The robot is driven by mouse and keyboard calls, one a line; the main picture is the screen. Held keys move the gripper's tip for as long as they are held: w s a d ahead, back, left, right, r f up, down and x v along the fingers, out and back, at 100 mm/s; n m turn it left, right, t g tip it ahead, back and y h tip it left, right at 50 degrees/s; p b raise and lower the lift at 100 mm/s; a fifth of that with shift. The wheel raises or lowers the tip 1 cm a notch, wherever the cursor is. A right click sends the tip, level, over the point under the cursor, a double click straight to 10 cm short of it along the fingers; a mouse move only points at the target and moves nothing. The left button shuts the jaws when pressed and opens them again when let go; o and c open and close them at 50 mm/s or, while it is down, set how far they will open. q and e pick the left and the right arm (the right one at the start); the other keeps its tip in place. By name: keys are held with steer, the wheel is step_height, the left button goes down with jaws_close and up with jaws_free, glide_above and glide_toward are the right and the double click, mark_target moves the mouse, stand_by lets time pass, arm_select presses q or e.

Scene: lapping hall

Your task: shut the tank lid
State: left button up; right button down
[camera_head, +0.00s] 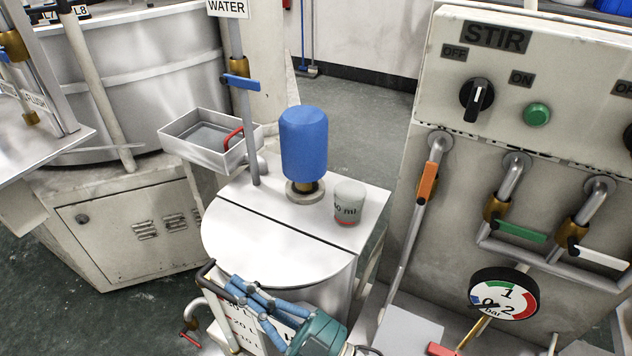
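The tank (318,282) stands in the middle, a pale metal drum with a flat top. Its lid (268,247) is the rounded white front part of the top and lies flat, level with the rear deck. No gap shows along its visible edge. My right gripper (236,291), with blue fingers and a teal wrist, is in front of the tank, below the lid's front edge. Its fingertips are close together beside a dark bar and a marked plate; whether they hold anything is unclear. My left gripper is not in view.
A blue motor (304,143) and a beaker (348,203) stand on the tank's rear deck. A metal tray (205,140) is behind left. A STIR panel (530,75), valve pipes and a pressure gauge (503,292) are at right. A low cabinet (125,230) is at left.

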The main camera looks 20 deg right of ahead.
steer(key=r+v, duration=0.1)
steer(key=v, duration=0.7)
steer(key=s+r+v, duration=0.1)
steer(key=r+v, duration=0.1)
steer(key=v, duration=0.6)
steer(key=shift+d+r, duration=0.25)
steer(key=shift+d, duration=0.25)
steer(key=shift+s, duration=0.15)
